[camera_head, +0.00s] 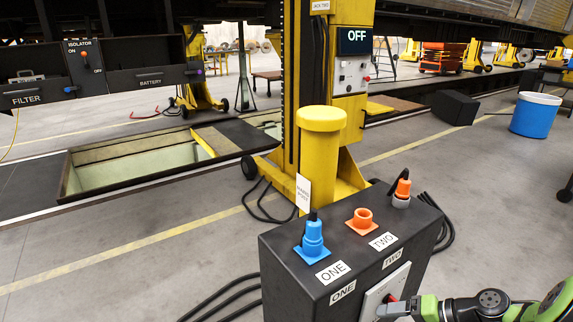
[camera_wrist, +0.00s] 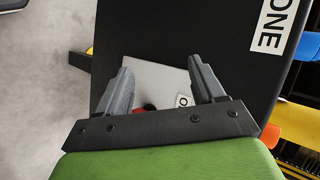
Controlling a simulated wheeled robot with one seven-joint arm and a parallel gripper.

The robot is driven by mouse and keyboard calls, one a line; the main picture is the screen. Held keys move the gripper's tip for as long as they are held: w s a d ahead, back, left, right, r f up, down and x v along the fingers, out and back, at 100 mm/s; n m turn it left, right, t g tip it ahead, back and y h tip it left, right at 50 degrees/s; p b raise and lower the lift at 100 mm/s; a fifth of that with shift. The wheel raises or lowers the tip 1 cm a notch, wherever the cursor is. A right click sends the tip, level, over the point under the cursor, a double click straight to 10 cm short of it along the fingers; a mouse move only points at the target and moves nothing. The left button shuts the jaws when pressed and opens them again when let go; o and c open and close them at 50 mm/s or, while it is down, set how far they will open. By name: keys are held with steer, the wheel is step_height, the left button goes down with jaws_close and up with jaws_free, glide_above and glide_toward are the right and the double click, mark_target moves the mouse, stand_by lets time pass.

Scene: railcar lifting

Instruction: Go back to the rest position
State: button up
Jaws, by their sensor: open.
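My gripper (camera_head: 388,308) is at the lower right of the head view, in front of the black socket box (camera_head: 285,245). In the wrist view my gripper (camera_wrist: 159,76) is open, its two grey fingers apart. A light grey panel (camera_wrist: 160,75) on the box shows between and behind the fingers. A small red part (camera_wrist: 148,107) on it is partly hidden by the gripper's black crossbar. The same panel (camera_head: 375,293) shows in the head view, close to the fingers. Whether the fingers touch it cannot be told.
On the box stand a blue plug (camera_head: 312,238), an orange socket (camera_head: 362,218) and an orange plug (camera_head: 403,187). Behind is a yellow lifting jack (camera_head: 320,150) with an OFF display (camera_head: 356,41). An open floor pit (camera_head: 130,168) lies left; a blue bin (camera_head: 535,115) stands right.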

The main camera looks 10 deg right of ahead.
steer(key=s+a+r+n+g+h, duration=0.1)
steer(key=a+r+n+g+h, duration=0.35)
steer(key=a+r, duration=0.75)
steer(key=s+a+r+n+t+h, duration=0.4)
steer(key=s+a, duration=0.4)
steer(key=s, duration=0.5)
step_height(320, 180, up, 14)
steer(key=m+p, duration=0.1)
steer(key=p, duration=1.2)
steer(key=shift+r, duration=0.2)
